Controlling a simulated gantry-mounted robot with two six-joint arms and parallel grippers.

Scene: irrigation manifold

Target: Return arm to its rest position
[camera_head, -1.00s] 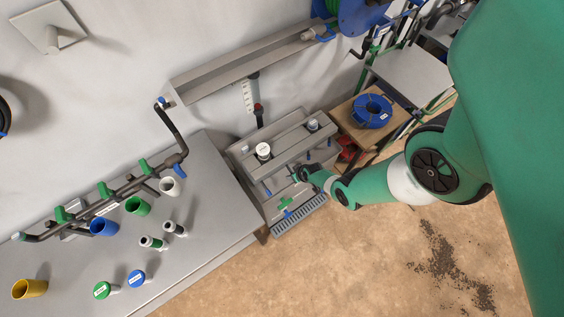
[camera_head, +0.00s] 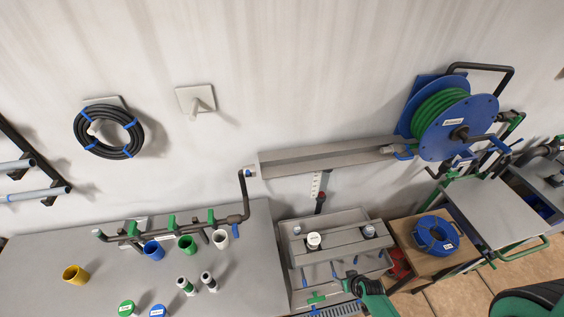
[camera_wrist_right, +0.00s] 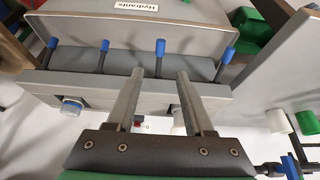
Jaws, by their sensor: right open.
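My right gripper (camera_head: 352,283) is at the bottom of the head view, over the front part of the grey hydrant station (camera_head: 290,245), right of a green fitting (camera_head: 317,298). In the right wrist view my right gripper (camera_wrist_right: 160,76) has its two fingers apart with nothing between them. Its fingertips point toward a grey rail with blue-tipped pegs (camera_wrist_right: 160,47) below a "Hydrants" label (camera_wrist_right: 136,6). I cannot tell whether the fingers touch the rail. Most of my right arm is cut off by the bottom edge of the head view. My left arm and gripper are not in view.
Left of the station, a grey bench (camera_head: 60,250) holds a pipe manifold (camera_head: 185,231) and several coloured cups and caps. A wooden stand with a blue coil (camera_head: 436,235) is close on the right. A hose reel (camera_head: 452,118) hangs above.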

